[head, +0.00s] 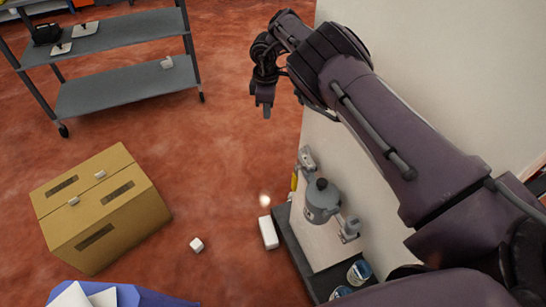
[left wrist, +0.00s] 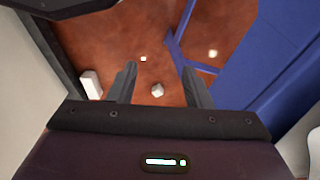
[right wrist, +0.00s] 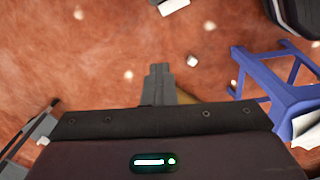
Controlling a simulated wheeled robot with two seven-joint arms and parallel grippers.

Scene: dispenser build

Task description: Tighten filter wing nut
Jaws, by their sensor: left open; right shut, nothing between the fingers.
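A grey round metal housing with a dark knob on top, which looks like the dispenser unit (head: 322,203), stands by the pale wall above a dark counter in the head view. Small metal fittings sit on either side of it. I cannot make out a filter wing nut. My right gripper (head: 266,106) is shut and empty, high over the floor and well above the unit in the picture. Its closed fingers also show in the right wrist view (right wrist: 160,72). My left gripper (left wrist: 160,75) is open and empty over red floor in the left wrist view, and out of the head view.
A cardboard box (head: 120,225) stands on the floor at left, with a grey shelf cart (head: 130,90) behind it. A white block (head: 268,232) and a small white cube (head: 196,244) lie near the counter (head: 292,245). A blue stool (right wrist: 270,80) stands nearby.

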